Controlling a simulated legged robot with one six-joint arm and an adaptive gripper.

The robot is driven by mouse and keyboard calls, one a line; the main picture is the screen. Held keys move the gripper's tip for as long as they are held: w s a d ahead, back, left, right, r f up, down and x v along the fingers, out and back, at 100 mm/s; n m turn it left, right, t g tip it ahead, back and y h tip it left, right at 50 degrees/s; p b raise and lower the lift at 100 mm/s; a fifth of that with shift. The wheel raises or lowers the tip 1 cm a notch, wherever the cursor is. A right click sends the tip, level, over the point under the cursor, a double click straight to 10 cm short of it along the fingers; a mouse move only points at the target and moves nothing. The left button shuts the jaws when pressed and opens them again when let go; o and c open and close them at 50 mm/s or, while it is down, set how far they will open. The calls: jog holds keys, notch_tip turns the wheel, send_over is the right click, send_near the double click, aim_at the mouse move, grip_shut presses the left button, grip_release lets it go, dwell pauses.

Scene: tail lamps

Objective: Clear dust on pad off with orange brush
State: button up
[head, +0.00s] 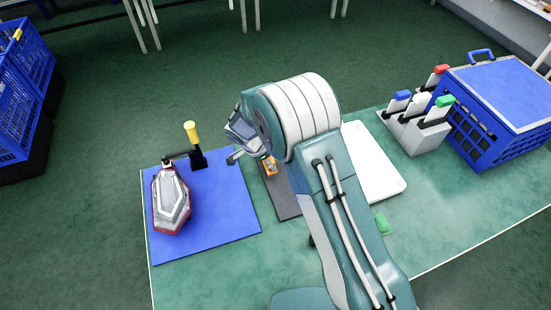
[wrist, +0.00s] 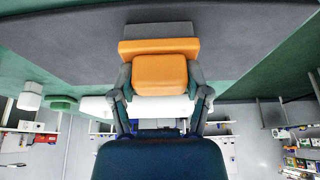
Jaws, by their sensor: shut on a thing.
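The orange brush (wrist: 160,72) is between the two fingers of my gripper (wrist: 160,88) in the wrist view, and the gripper is shut on it. A grey strip (wrist: 160,31) shows along the brush's far edge. In the head view the orange brush (head: 270,166) shows beside my arm, over the dark grey pad (head: 284,203). The pad also fills much of the upper wrist view (wrist: 70,40). My arm hides part of it. I cannot make out dust on it, nor tell whether the brush touches it.
Left of the pad, a red and clear lamp (head: 171,200) lies on a blue mat (head: 225,215) beside a yellow-handled clamp (head: 192,135).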

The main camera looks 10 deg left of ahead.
aim_at(271, 172)
jog(key=shift+s+a, duration=0.25)
jog(key=shift+a, duration=0.25)
jog(key=shift+s+d, duration=0.3)
jog(key=shift+s, duration=0.35)
jog(key=shift+w+d, duration=0.85)
jog(key=shift+d, duration=0.95)
jog(key=shift+w+d, duration=0.9)
jog(key=shift+d, duration=0.9)
jog(key=shift+w+d, duration=0.85)
jog(key=shift+d, duration=0.95)
jog(key=shift+s+d+r, duration=0.1)
jog(key=shift+s+d, duration=0.25)
jog(key=shift+s, duration=0.25)
jog(key=shift+s+a+f, duration=0.1)
jog(key=shift+s+a, duration=0.5)
jog(key=shift+a, duration=0.65)
jog(key=shift+s+a+f, duration=0.1)
jog(key=shift+s+a, duration=0.5)
jog(key=shift+a, duration=0.65)
jog(key=shift+s+a, duration=0.6)
jog(key=shift+a, duration=0.65)
jog(key=shift+s+a+r, duration=0.1)
jog(key=shift+s+a, duration=0.35)
jog(key=shift+a, duration=0.45)
jog(key=shift+s+a, duration=0.4)
jog(key=shift+a, duration=0.45)
jog(key=shift+r, duration=3.05)
